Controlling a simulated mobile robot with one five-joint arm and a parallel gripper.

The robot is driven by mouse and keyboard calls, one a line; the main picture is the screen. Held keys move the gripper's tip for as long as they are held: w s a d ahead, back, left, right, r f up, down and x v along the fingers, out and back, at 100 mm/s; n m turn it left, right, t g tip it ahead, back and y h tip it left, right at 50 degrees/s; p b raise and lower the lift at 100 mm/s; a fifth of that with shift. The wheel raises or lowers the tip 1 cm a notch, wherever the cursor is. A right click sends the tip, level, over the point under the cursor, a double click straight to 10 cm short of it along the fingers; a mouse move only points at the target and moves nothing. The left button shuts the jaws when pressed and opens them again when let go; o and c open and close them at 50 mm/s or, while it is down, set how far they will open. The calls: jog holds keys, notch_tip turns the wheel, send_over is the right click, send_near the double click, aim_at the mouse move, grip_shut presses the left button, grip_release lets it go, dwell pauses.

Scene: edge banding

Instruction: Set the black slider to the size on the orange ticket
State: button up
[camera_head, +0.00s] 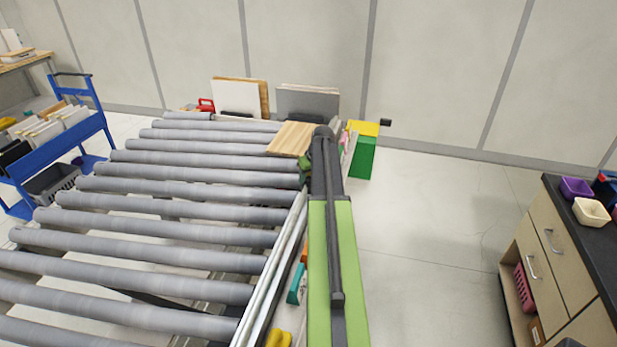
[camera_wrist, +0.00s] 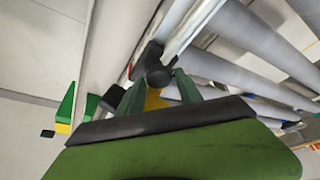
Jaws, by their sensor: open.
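In the wrist view my gripper (camera_wrist: 159,79) is open, with its two dark green fingers apart. A black rounded piece (camera_wrist: 155,66) shows between and just past the fingertips, beside the rail; it may be the black slider, and I cannot tell whether the fingers touch it. In the head view my green and dark grey arm reaches over the rail, and my gripper (camera_head: 306,165) is mostly hidden by it. A small orange patch (camera_head: 304,252) shows left of the arm; I cannot tell whether it is the ticket. No size is readable.
A roller conveyor (camera_head: 180,212) fills the left, with a wooden board (camera_head: 291,139) at its far right. Drawers (camera_head: 551,250) stand at right; the floor between is clear.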

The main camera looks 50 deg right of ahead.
jog(key=p+v, duration=1.6)
jog(key=v, duration=0.1)
jog(key=shift+r, duration=0.25)
